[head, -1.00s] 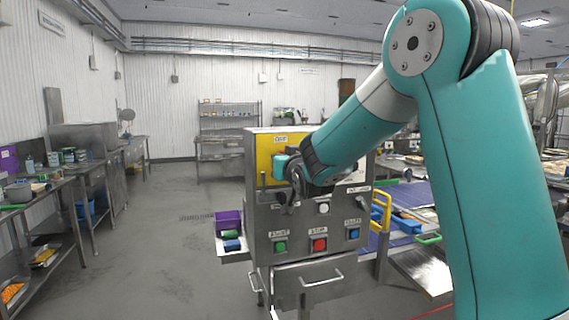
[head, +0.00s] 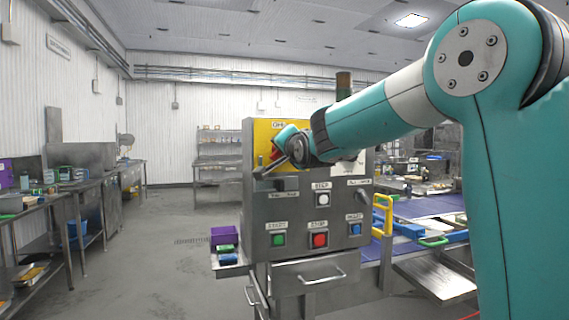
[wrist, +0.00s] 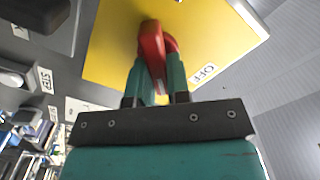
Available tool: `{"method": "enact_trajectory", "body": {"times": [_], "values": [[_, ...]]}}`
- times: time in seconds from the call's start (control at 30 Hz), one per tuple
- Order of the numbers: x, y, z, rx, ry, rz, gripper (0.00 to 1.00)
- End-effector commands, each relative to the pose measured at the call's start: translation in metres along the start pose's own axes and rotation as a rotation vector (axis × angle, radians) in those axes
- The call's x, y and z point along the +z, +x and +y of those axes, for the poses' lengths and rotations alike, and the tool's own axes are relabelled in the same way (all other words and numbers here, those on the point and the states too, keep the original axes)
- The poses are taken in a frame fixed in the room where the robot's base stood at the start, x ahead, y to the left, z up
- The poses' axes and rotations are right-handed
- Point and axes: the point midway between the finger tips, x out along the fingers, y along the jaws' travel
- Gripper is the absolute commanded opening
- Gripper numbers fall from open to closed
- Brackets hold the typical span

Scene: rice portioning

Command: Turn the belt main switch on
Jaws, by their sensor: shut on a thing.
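The belt main switch is a red handle (wrist: 152,45) on a yellow plate (wrist: 108,45), seen in the wrist view. A white label reading OFF (wrist: 203,73) is beside it. My gripper (wrist: 157,72) has its two teal fingers on either side of the red handle and is shut on it. In the head view, my gripper (head: 280,160) is at the front of the yellow plate (head: 263,131) on the grey control cabinet (head: 290,213). Only a sliver of red shows there; my wrist hides the rest.
A small side shelf (head: 229,270) holds coloured items. The blue conveyor (head: 430,206) lies to the right. Floor at left is open.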

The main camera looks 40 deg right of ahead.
Motion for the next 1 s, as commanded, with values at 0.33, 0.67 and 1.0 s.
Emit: {"method": "enact_trajectory", "body": {"times": [0.33, 0.67, 1.0], "values": [[0.0039, 0.0000, 0.0076, -0.001, 0.327, 0.002, 0.00], [0.0039, 0.0000, 0.0087, 0.001, 0.592, 0.001, 0.00], [0.0036, 0.0001, 0.0086, 0.002, 0.740, 0.001, 0.00]]}}
